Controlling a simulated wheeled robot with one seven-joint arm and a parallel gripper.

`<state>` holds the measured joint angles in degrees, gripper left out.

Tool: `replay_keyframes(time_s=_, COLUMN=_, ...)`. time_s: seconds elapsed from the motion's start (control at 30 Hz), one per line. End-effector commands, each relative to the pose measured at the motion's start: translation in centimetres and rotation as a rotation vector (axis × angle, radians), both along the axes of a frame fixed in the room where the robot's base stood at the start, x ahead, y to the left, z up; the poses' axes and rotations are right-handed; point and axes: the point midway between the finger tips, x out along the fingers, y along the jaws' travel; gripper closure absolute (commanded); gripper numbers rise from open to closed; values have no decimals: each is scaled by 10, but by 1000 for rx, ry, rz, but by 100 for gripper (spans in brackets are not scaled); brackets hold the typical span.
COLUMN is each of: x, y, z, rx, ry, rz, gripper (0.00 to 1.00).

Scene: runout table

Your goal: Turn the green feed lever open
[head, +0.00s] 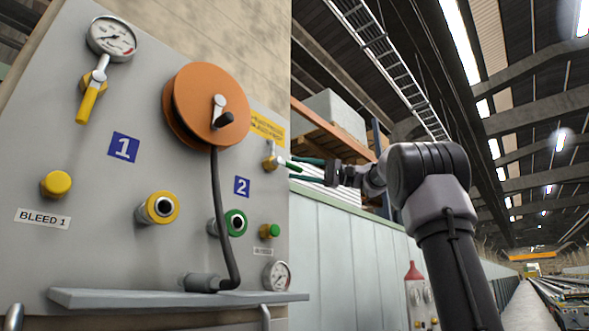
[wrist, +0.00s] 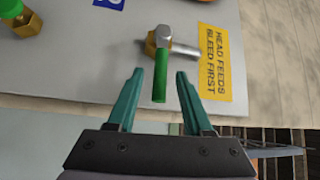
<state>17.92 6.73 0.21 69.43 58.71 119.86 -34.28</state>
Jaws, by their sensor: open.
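The green feed lever (wrist: 160,77) hangs off a brass valve body (wrist: 153,42) with a silver stem on the grey panel. In the head view the valve (head: 270,161) sits at the panel's right edge, below the yellow sign. My gripper (wrist: 159,74) is open, its teal fingers on either side of the lever's green handle, with gaps on both sides and nothing held. In the head view my gripper (head: 291,168) reaches in from the right to the valve; the handle there is small and partly confused with the fingers.
The grey panel (head: 75,155) also carries a yellow lever (head: 87,103), an orange hose reel (head: 190,85), a black hose (head: 220,215), gauges and yellow and green knobs. A shelf (head: 170,298) juts out below. A yellow sign (wrist: 214,60) lies beside the valve.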

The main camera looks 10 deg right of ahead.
Motion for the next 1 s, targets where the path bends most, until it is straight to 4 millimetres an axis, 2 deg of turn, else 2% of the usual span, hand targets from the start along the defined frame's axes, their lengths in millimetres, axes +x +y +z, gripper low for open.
replay_keyframes(time_s=0.17, x=2, y=14, z=2, rx=-1, ry=0, rz=1, gripper=49)
replay_keyframes(time_s=0.47, x=2, y=16, z=2, rx=-1, ry=1, rz=-1, gripper=49)
replay_keyframes(time_s=0.5, x=2, y=16, z=2, rx=-1, ry=1, rz=-1, gripper=64)
replay_keyframes(time_s=0.6, x=2, y=16, z=2, rx=-1, ry=1, rz=0, gripper=100)
replay_keyframes(time_s=1.0, x=2, y=16, z=2, rx=-1, ry=1, rz=0, gripper=100)
